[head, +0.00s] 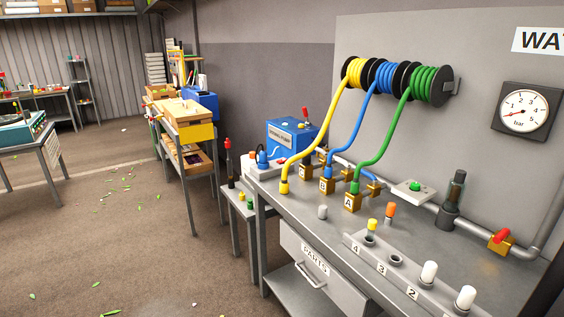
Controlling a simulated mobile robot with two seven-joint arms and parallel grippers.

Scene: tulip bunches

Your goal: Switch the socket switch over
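A pale socket block (264,171) sits at the far left end of the grey workbench, in front of a blue pump box (292,137). A blue plug (262,159) stands in it. A small red part, seemingly its switch (281,161), shows on its top to the right of the plug. It is too small to tell which way the switch is set. Neither of my grippers is in view.
Yellow, blue and green hoses run from wall reels (385,76) to brass valves (326,180) on the bench. A pipe, a green button plate (413,190) and a numbered rack (405,278) take up the right. A small side table (240,204) adjoins the bench's left end. Floor at left is mostly open.

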